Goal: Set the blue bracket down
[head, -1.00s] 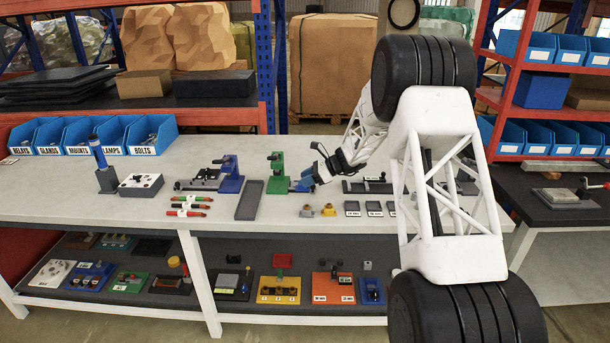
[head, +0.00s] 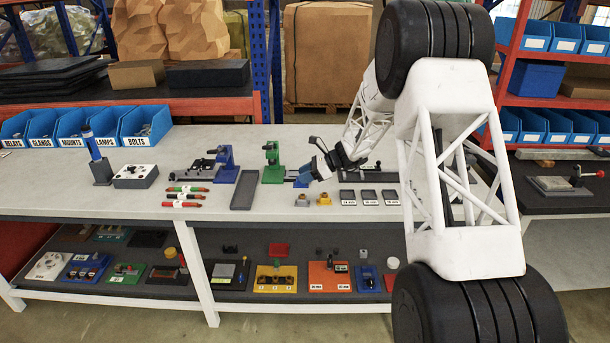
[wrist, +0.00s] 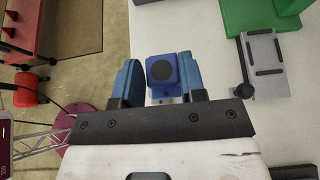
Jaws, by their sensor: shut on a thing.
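The blue bracket (wrist: 162,68) sits between the two blue fingers of my gripper (wrist: 160,80) in the wrist view. It has a dark round disc on its face, and the fingers are closed against its sides. In the head view my gripper (head: 309,175) is low over the grey workbench (head: 220,222), to the right of the green stand. The bracket is small there and hard to separate from the blue fingers. I cannot tell whether it touches the bench top.
A green stand (head: 272,165) and blue stand (head: 227,160) are to the left. A grey tray (head: 245,190) lies nearby. A yellow part (head: 324,199) and several labelled trays (head: 370,198) lie in front and right. Bare bench top lies along the front.

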